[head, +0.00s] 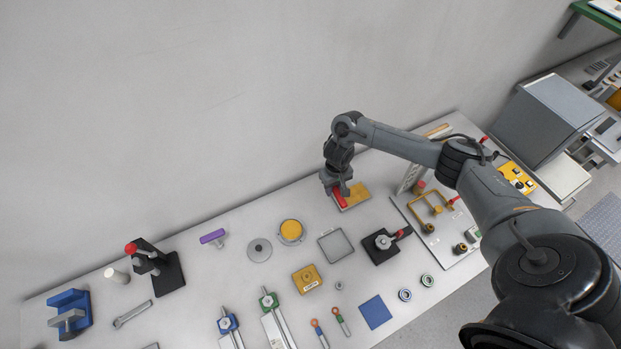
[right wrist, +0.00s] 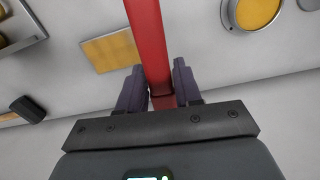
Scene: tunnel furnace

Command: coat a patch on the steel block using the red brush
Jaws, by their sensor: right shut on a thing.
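My right gripper (head: 338,187) points down over the back of the table and is shut on the red brush (head: 339,199). In the right wrist view the brush's red handle (right wrist: 147,35) runs up between the fingers (right wrist: 160,88); its bristles cannot be made out. Beside it lies a flat block with an ochre top (head: 355,192), which also shows in the right wrist view (right wrist: 110,50); I take it for the steel block. Whether the brush touches it I cannot tell. A round pot with yellow contents (head: 291,230) stands to the left. My left gripper is not in view.
A grey square tray (head: 335,246), a round grey disc (head: 259,250) and a yellow block (head: 307,279) lie nearby. A black fixture with a red handle (head: 381,245) and a board with yellow pipes (head: 437,215) stand to the right. A wall runs behind the table.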

